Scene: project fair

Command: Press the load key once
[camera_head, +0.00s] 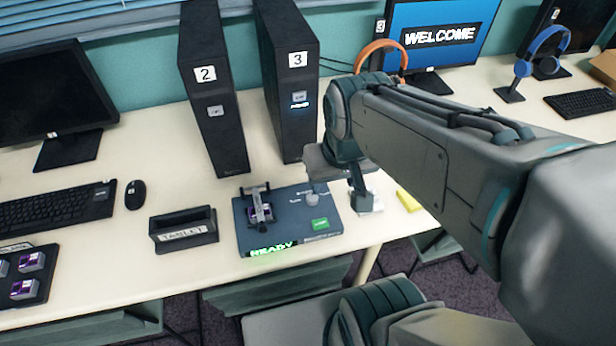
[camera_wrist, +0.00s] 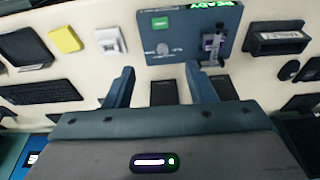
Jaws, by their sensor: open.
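A blue-grey device (camera_head: 283,236) lies on the table near its front edge. A green key (camera_head: 320,223) with a small, unreadable label sits at its right front; I take it for the load key. The key also shows in the wrist view (camera_wrist: 160,23). A lit READY display (camera_head: 271,250) is on the device's front edge. A clamp-like holder (camera_head: 259,207) with a purple part stands on its left side. My gripper (camera_head: 336,190) is open and empty, above the table by the device's back right. In the wrist view its fingers (camera_wrist: 160,88) are apart, away from the green key.
Black towers marked 2 (camera_head: 217,140) and 3 (camera_head: 302,125) stand behind the device. A tablet stand (camera_head: 183,236) is to its left. A small white item (camera_head: 369,203) and a yellow block (camera_head: 408,201) lie to its right. An orange headset (camera_head: 380,50) stands behind my arm.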

